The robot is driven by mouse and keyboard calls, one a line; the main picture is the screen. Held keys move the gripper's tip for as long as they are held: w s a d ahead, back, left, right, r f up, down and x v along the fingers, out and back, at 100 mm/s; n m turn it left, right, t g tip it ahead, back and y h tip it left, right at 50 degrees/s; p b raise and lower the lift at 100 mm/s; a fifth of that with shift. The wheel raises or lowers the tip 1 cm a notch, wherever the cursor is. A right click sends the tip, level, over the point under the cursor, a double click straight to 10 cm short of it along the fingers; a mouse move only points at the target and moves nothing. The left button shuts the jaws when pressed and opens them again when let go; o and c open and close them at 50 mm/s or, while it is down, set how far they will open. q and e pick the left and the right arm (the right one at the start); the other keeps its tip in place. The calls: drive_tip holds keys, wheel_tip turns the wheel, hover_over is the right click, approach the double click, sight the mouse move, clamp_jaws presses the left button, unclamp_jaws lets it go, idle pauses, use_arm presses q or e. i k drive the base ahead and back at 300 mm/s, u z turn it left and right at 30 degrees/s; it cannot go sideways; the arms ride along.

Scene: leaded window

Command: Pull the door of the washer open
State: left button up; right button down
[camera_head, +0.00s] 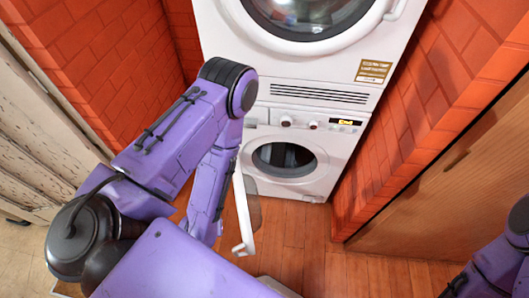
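The white washer (316,140) stands at the floor below a second white machine. Its round opening (285,160) shows dark inside. The washer door (242,212), a white-edged panel with greyish see-through glass, stands swung out from the washer's left side, seen nearly edge-on. My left arm reaches in from the left, bends, and comes down just left of the door. The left gripper is hidden behind my arm, so I cannot see whether it touches the door. My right arm shows only at the lower right corner; its gripper is out of view.
The upper machine (370,45) with a round door sits above the washer. Red brick walls (105,60) stand on both sides. A wooden panel (440,200) is at the right. The wooden floor (305,240) in front of the washer is clear right of the door.

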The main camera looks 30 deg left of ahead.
sight(239, 184)
drive_tip(key=z, duration=1.45)
drive_tip(key=k, duration=0.5)
drive_tip(key=u, duration=1.65)
